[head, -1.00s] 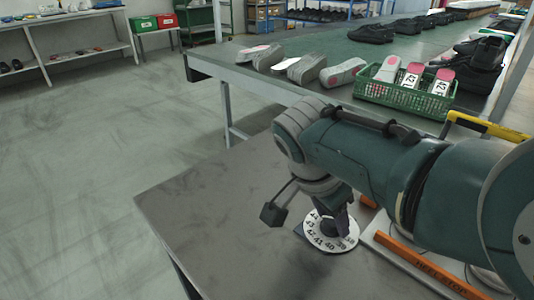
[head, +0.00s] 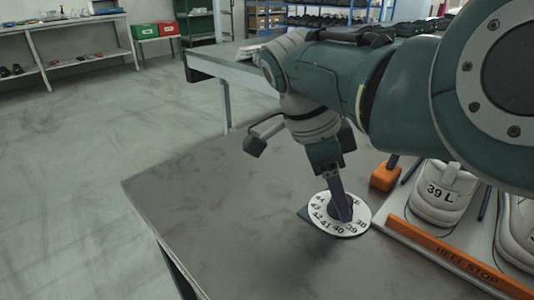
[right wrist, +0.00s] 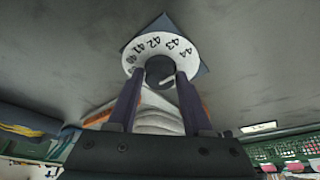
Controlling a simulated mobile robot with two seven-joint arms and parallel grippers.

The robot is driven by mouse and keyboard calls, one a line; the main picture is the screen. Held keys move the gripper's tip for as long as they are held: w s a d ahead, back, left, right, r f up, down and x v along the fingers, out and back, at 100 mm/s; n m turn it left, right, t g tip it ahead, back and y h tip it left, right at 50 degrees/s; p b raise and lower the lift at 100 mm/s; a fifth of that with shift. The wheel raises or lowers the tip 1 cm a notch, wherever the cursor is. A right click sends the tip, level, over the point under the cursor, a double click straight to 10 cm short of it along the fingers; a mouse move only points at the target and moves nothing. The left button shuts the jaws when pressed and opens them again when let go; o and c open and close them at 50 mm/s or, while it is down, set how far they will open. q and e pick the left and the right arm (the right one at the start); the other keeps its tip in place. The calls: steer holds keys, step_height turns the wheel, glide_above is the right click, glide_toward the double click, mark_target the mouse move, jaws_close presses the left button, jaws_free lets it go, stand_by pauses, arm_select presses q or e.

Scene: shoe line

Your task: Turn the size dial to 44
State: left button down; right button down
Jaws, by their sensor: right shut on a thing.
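The size dial (head: 320,226) is a round white plate with black numbers on a dark square base on the grey table. Numbers from 38 to 44 show around its near and left rim in the head view. In the right wrist view the dial (right wrist: 136,56) shows 42, 43 and 44 along its upper right. My right gripper (head: 342,212) points down at the dial's middle. Its two fingers (right wrist: 159,76) are shut on the dark central knob (right wrist: 157,67), one on each side. A pale mark shows on the knob. The gripper hides part of the dial's far side in the head view.
The table (head: 220,205) is bare left of the dial. On the right, close by, are an orange block (head: 385,178), an orange bar marked HEEL STOP (head: 450,257) and a pale shoe form marked 39 L (head: 437,204). Another bench stands behind.

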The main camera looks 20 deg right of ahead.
stand_by(0.3)
steer(key=shift+c, duration=1.6)
jaws_free()
steer(key=p+v, duration=0.2)
steer(key=v, duration=0.8)
